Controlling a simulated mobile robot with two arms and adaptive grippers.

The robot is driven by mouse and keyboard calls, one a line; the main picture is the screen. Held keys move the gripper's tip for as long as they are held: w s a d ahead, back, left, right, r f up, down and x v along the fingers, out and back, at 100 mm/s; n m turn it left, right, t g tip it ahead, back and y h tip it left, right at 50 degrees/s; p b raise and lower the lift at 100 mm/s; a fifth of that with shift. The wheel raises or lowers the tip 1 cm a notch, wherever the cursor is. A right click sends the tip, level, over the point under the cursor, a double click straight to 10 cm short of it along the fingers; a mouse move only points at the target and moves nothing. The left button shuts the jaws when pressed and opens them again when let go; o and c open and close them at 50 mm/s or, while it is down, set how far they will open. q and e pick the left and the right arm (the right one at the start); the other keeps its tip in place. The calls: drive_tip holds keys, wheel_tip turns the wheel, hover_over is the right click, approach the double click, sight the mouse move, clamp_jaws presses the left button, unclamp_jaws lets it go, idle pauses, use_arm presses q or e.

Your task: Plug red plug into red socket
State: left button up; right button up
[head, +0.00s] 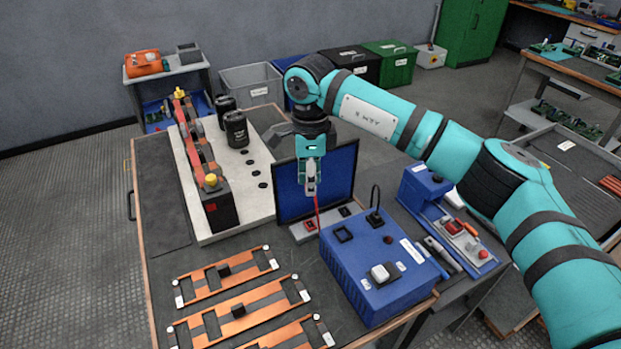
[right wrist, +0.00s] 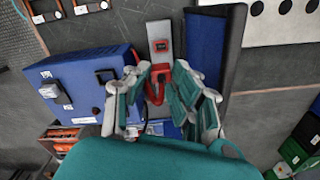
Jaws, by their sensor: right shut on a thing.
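My right gripper (head: 311,190) is above the grey strip (head: 331,221) in front of the dark blue panel. In the right wrist view my right gripper (right wrist: 168,88) is shut on the red plug (right wrist: 157,76), with a red cable curving beside its fingers. A thin red part shows below the gripper in the head view. The red socket (head: 309,226) is on the left part of the strip; it also shows in the right wrist view (right wrist: 160,46), just beyond the red plug. The fingers partly hide the plug, and I cannot tell whether it touches the socket. My left gripper is not in view.
A blue box (head: 370,270) with switches stands right of the strip. The blue panel (head: 318,184) rises behind it. A white board (head: 220,190) with black capacitors is at left. Orange frames (head: 238,308) lie in front. Bare table lies between them and the strip.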

drive_tip(key=shift+f+b, duration=0.45)
drive_tip(key=shift+f, duration=0.2)
drive_tip(key=shift+f+b, duration=0.45)
drive_tip(key=shift+f, duration=0.25)
drive_tip(key=shift+f+b, duration=0.3)
drive_tip(key=shift+f, duration=0.45)
drive_tip(key=shift+f+b, duration=0.4)
drive_tip(key=shift+f, duration=0.4)
drive_tip(key=shift+f+b, duration=0.35)
drive_tip(key=shift+b, duration=0.1)
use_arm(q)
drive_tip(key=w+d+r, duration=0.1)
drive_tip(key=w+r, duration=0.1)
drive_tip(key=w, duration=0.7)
use_arm(e)
drive_tip(key=shift+f, duration=0.25)
